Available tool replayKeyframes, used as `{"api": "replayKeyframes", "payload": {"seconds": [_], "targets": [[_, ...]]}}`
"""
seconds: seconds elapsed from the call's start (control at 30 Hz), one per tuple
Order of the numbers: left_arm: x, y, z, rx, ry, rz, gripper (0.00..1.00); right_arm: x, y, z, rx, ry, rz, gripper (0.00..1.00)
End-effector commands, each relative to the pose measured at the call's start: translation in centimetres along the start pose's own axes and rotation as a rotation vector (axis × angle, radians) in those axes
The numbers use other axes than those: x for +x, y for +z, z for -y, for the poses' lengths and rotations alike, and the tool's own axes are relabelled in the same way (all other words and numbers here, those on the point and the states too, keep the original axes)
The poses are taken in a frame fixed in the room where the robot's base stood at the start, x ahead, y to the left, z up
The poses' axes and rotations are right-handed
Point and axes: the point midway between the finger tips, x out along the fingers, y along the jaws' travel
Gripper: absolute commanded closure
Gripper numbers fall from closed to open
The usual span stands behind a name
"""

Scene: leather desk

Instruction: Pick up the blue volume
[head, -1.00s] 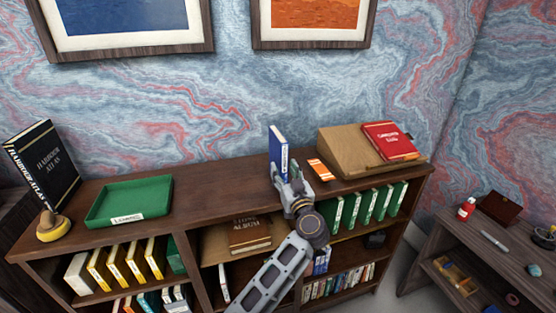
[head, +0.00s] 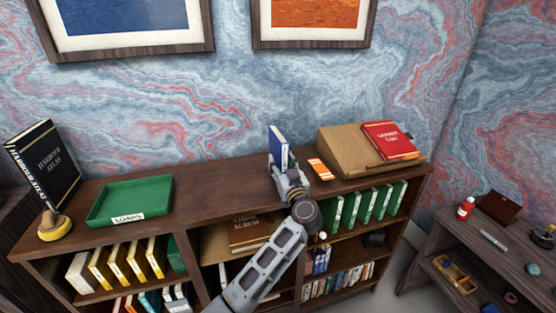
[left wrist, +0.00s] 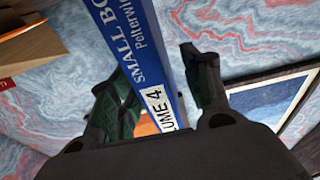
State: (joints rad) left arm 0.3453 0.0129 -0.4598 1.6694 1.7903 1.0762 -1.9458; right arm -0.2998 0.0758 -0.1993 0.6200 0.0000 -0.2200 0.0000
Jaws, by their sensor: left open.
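The blue volume (head: 278,146) stands upright on top of the wooden bookcase, left of the slanted stand. My left gripper (head: 282,172) is at the lower part of the book and hides its base. In the left wrist view the book's blue spine (left wrist: 138,45), with white lettering and a "VOLUME 4" label, runs between the two fingers of my open gripper (left wrist: 160,95). Gaps show beside the spine, wider on the right; whether either finger touches the book I cannot tell. My right gripper is out of view.
An orange card (head: 319,169) lies just right of the gripper, before the slanted stand (head: 340,152) bearing a red book (head: 388,140). A green tray (head: 160,186) and a black atlas (head: 47,165) are at the left. The bookcase top (head: 220,180) between tray and book is clear.

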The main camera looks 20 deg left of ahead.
Motion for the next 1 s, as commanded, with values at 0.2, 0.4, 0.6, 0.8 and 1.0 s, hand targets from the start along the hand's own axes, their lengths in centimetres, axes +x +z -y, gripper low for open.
{"api": "replayKeyframes", "payload": {"seconds": [0.2, 0.4, 0.6, 0.8, 1.0], "targets": [[2.3, -0.1, -0.2, 0.002, 0.0, -0.002, 0.52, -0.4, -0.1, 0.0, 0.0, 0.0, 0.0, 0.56], [3.4, 0.0, -0.2, -0.001, 0.0, 0.0, 0.52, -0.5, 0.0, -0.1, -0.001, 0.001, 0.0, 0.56], [3.5, 0.1, -0.2, -0.001, 0.0, 0.0, 0.52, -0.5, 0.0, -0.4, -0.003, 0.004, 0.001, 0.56], [3.4, 0.1, -0.2, -0.001, 0.0, 0.0, 0.52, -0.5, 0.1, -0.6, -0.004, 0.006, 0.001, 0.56], [3.4, 0.1, -0.2, -0.001, 0.0, 0.0, 0.67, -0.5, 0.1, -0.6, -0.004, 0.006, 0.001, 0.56]]}}
